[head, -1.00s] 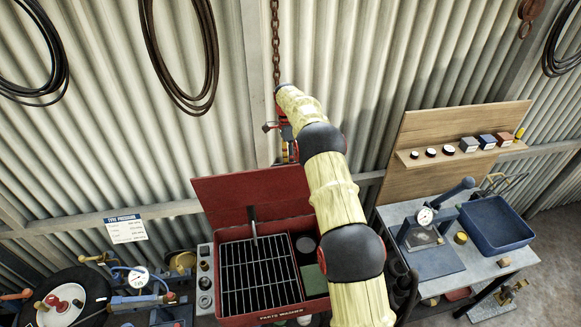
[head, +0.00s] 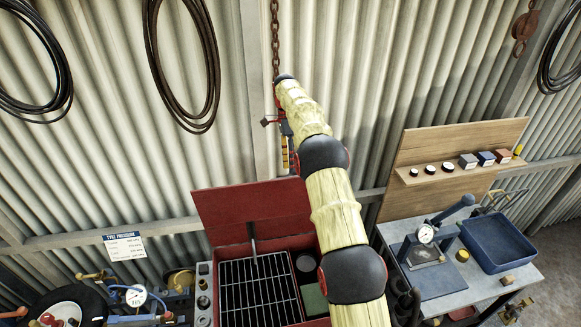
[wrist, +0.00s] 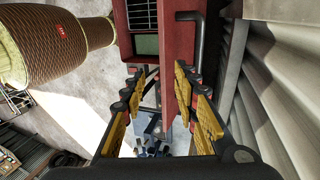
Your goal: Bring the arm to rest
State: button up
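My arm, in a pale yellow sleeve with dark joints, reaches up in front of the corrugated wall in the head view. My gripper (head: 286,155) hangs below the arm's far end, partly hidden by the arm. In the wrist view my gripper (wrist: 165,82) shows two fingers with yellow pads standing well apart. Nothing is held between them. The red parts washer (wrist: 172,40) lies beyond the fingers, apart from them. It also shows in the head view as a red box with a raised lid (head: 255,212), below my gripper.
A grey bench (head: 510,276) at right holds a dial-gauge press (head: 425,236) and a blue tray (head: 497,242). A wooden shelf board (head: 450,165) stands behind it. A tyre (head: 90,305) and gauges are at lower left. A rusty chain (head: 275,35) hangs behind the arm's end.

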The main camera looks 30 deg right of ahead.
dwell(0.4)
jog(key=s+a+r+n+t+h+b, duration=0.1)
jog(key=s+a+r+n+t+b, duration=0.15)
jog(key=s+a+n+b, duration=0.5)
jog(key=s+a+r+n+t+b, duration=0.2)
jog(key=s+a+r+n+b, duration=0.15)
jog(key=s+a+b, duration=0.45)
jog(key=s+a+f+n+t+b, duration=0.2)
jog(key=s+f+n+b, duration=0.3)
jog(key=s+f, duration=0.5)
jog(key=s+a+f+n+t+b, duration=0.2)
jog(key=s+f+n+b, duration=0.3)
jog(key=s, duration=1.2)
notch_tip(320, 180, down, 5)
jog(key=a+b, duration=0.1)
jog(key=b, duration=0.2)
jog(key=shift+s+f, duration=0.2)
